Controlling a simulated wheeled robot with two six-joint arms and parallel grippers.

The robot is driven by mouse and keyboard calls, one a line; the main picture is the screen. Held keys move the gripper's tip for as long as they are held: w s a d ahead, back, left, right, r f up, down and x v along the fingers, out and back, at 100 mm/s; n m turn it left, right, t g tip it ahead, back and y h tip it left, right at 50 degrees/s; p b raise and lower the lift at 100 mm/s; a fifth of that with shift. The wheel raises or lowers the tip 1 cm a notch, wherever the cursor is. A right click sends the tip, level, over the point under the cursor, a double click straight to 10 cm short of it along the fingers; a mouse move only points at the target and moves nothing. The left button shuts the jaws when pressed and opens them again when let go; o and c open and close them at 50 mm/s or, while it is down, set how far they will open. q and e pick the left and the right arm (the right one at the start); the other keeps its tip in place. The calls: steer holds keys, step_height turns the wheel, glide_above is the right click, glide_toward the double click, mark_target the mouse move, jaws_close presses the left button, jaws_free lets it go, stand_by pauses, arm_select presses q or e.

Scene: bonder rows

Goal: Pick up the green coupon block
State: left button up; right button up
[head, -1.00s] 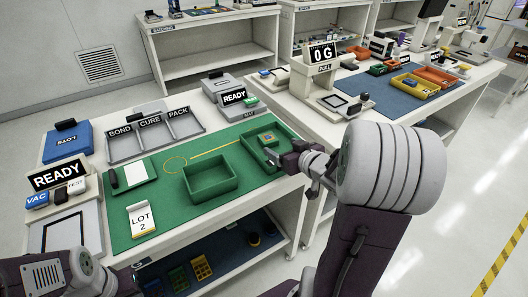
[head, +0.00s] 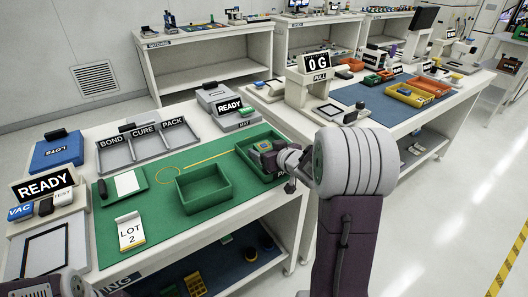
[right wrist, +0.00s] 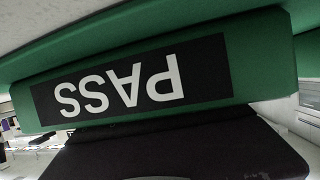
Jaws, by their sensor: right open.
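A small block with green, yellow and blue on it (head: 262,146) lies in the right green tray (head: 243,156) on the green mat; my right gripper partly covers it, and I cannot tell surely that it is the green coupon block. My right gripper (head: 270,160) is open at that tray, beside the block. In the right wrist view a green wall with an upside-down black PASS label (right wrist: 130,85) fills the middle, very close. No block shows there. Only part of my left arm shows at the lower left of the head view.
An empty green tray (head: 204,206) stands left of the right tray. The mat's middle is clear. Another bench with a blue mat stands to the right.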

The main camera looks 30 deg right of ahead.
mark_target(266, 149)
steer(key=c, duration=1.5)
steer(key=shift+r, duration=0.15)
step_height(266, 149, up, 5)
steer(key=p, duration=0.3)
steer(key=s+d+r+p, duration=0.5)
steer(key=d+r+p, duration=0.1)
steer(key=d, duration=0.4)
steer(key=shift+d, duration=0.35)
